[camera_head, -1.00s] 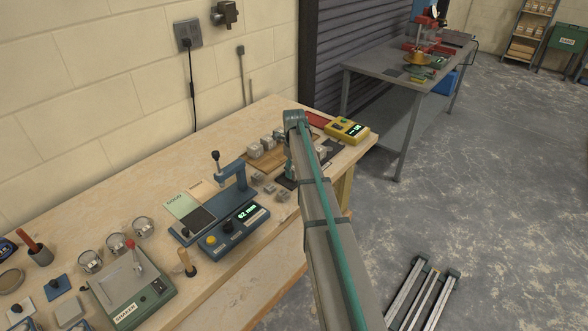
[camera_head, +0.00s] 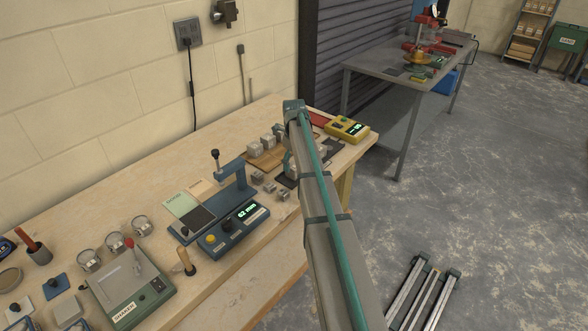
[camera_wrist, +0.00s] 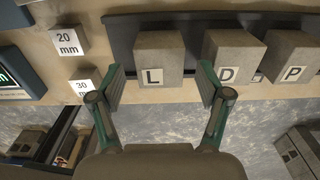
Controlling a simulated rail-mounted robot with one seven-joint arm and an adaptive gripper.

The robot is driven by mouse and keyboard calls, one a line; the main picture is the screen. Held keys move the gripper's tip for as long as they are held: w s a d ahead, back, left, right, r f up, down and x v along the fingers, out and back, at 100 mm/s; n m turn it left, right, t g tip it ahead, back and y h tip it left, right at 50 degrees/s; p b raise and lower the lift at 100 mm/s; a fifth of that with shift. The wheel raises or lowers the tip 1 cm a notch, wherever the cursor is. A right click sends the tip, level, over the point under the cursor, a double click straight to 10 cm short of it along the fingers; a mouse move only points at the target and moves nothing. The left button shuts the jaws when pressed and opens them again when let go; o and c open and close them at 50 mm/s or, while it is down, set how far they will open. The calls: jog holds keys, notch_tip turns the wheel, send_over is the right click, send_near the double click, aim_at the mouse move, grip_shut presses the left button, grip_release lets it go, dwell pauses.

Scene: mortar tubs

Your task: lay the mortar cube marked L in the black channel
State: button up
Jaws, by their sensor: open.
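The mortar cube marked L (camera_wrist: 153,60) is grey with a white letter label, and it stands upright at the left part of the black channel (camera_wrist: 118,35) in the wrist view. My gripper (camera_wrist: 160,84) is open, with one finger on each side of the L cube and a visible gap on both sides. The cube marked D (camera_wrist: 232,58) and the cube marked P (camera_wrist: 290,60) stand to its right along the same channel. In the head view my arm hides most of the gripper and the L cube.
Blocks marked 20 mm (camera_wrist: 67,41) and 30 mm (camera_wrist: 83,85) lie left of my gripper. The D cube is close to my right finger. In the head view, a blue gauge (camera_head: 232,228) stands left of my arm and a yellow meter (camera_head: 346,129) beyond it. Grey cubes (camera_head: 267,142) sit on a wooden board.

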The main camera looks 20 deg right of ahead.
aim_at(294, 165)
notch_tip(294, 165, up, 9)
jog(key=b, duration=0.1)
jog(key=shift+b, duration=0.35)
